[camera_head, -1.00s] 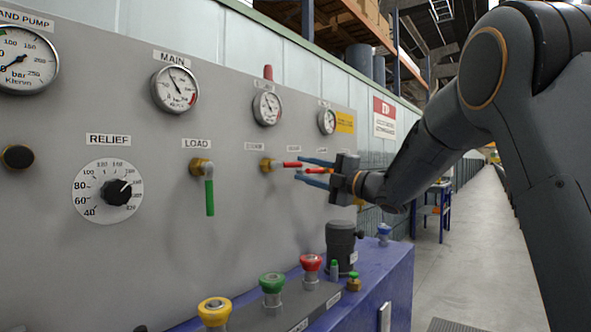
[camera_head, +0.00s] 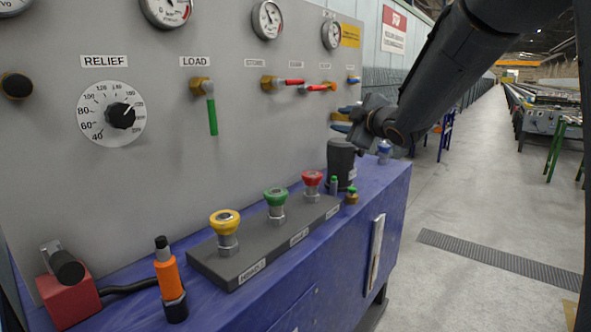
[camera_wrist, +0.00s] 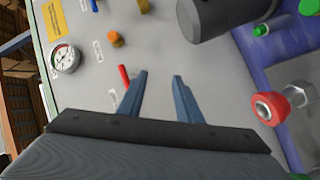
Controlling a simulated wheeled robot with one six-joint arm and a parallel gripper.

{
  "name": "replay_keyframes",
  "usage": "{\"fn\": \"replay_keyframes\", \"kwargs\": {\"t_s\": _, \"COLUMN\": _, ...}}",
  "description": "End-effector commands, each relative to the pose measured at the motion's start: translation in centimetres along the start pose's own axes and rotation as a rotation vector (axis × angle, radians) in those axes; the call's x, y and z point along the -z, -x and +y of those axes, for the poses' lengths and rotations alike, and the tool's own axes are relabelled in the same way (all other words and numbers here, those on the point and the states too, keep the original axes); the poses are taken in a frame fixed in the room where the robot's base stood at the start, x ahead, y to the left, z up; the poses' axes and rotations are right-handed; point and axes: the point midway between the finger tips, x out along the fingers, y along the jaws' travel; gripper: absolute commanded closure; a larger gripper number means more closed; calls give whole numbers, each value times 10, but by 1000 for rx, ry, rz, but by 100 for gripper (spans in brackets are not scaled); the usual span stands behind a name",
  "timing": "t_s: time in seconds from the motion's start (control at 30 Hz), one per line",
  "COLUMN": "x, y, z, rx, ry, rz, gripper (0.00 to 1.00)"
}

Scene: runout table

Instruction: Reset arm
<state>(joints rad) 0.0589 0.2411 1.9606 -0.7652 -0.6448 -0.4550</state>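My gripper (camera_head: 345,119) is in front of the right part of the grey panel (camera_head: 240,135), below the red-handled valves and above the dark cylinder. In the wrist view its two blue fingers (camera_wrist: 158,92) are apart with nothing between them. A red valve handle (camera_wrist: 123,75) shows just beyond the left finger. In the head view, red-handled valves (camera_head: 318,88) lie with their handles sideways. The LOAD valve's green handle (camera_head: 212,117) hangs straight down. The RELIEF dial (camera_head: 110,114) is at the left.
A blue bench (camera_head: 340,225) carries yellow (camera_head: 225,222), green (camera_head: 275,198) and red (camera_head: 312,179) knobs on a dark strip. A dark cylinder (camera_head: 340,160) stands close below my gripper. An orange-and-black tool (camera_head: 169,275) stands at the front left. The floor (camera_head: 470,200) at right is clear.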

Motion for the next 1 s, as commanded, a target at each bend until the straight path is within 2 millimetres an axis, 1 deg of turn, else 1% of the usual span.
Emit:
{"fn": "replay_keyframes", "kwargs": {"t_s": 0.03, "x": -16, "y": 19, "z": -14, "rx": 38, "ry": -95, "rz": -108, "gripper": 68}}
{"fn": "replay_keyframes", "kwargs": {"t_s": 0.07, "x": -28, "y": 30, "z": -26, "rx": 62, "ry": -156, "rz": -179, "gripper": 68}}
{"fn": "replay_keyframes", "kwargs": {"t_s": 0.1, "x": -43, "y": 47, "z": -43, "rx": 91, "ry": -236, "rz": -269, "gripper": 68}}
{"fn": "replay_keyframes", "kwargs": {"t_s": 0.17, "x": -62, "y": 74, "z": -69, "rx": 134, "ry": -346, "rz": -397, "gripper": 68}}
{"fn": "replay_keyframes", "kwargs": {"t_s": 0.2, "x": -73, "y": 93, "z": -87, "rx": 160, "ry": -415, "rz": -477, "gripper": 68}}
{"fn": "replay_keyframes", "kwargs": {"t_s": 0.27, "x": -84, "y": 123, "z": -113, "rx": 200, "ry": -513, "rz": -592, "gripper": 68}}
{"fn": "replay_keyframes", "kwargs": {"t_s": 0.3, "x": -89, "y": 144, "z": -131, "rx": 226, "ry": -575, "rz": -667, "gripper": 68}}
{"fn": "replay_keyframes", "kwargs": {"t_s": 0.37, "x": -94, "y": 177, "z": -156, "rx": 264, "ry": -663, "rz": -775, "gripper": 68}}
{"fn": "replay_keyframes", "kwargs": {"t_s": 0.4, "x": -95, "y": 199, "z": -173, "rx": 289, "ry": -719, "rz": -845, "gripper": 68}}
{"fn": "replay_keyframes", "kwargs": {"t_s": 0.47, "x": -94, "y": 234, "z": -197, "rx": 327, "ry": -800, "rz": -950, "gripper": 68}}
{"fn": "replay_keyframes", "kwargs": {"t_s": 0.5, "x": -92, "y": 257, "z": -212, "rx": 351, "ry": -851, "rz": -1018, "gripper": 68}}
{"fn": "replay_keyframes", "kwargs": {"t_s": 0.57, "x": -86, "y": 290, "z": -233, "rx": 386, "ry": -923, "rz": -1115, "gripper": 68}}
{"fn": "replay_keyframes", "kwargs": {"t_s": 0.6, "x": -80, "y": 311, "z": -246, "rx": 408, "ry": -967, "rz": -1177, "gripper": 68}}
{"fn": "replay_keyframes", "kwargs": {"t_s": 0.7, "x": -66, "y": 356, "z": -271, "rx": 456, "ry": -1058, "rz": -1306, "gripper": 68}}
{"fn": "replay_keyframes", "kwargs": {"t_s": 0.8, "x": -54, "y": 388, "z": -287, "rx": 491, "ry": -1118, "rz": -1400, "gripper": 68}}
{"fn": "replay_keyframes", "kwargs": {"t_s": 0.83, "x": -51, "y": 395, "z": -290, "rx": 498, "ry": -1131, "rz": -1419, "gripper": 68}}
{"fn": "replay_keyframes", "kwargs": {"t_s": 0.9, "x": -46, "y": 405, "z": -296, "rx": 510, "ry": -1151, "rz": -1452, "gripper": 68}}
{"fn": "replay_keyframes", "kwargs": {"t_s": 1.0, "x": -43, "y": 412, "z": -299, "rx": 518, "ry": -1165, "rz": -1472, "gripper": 68}}
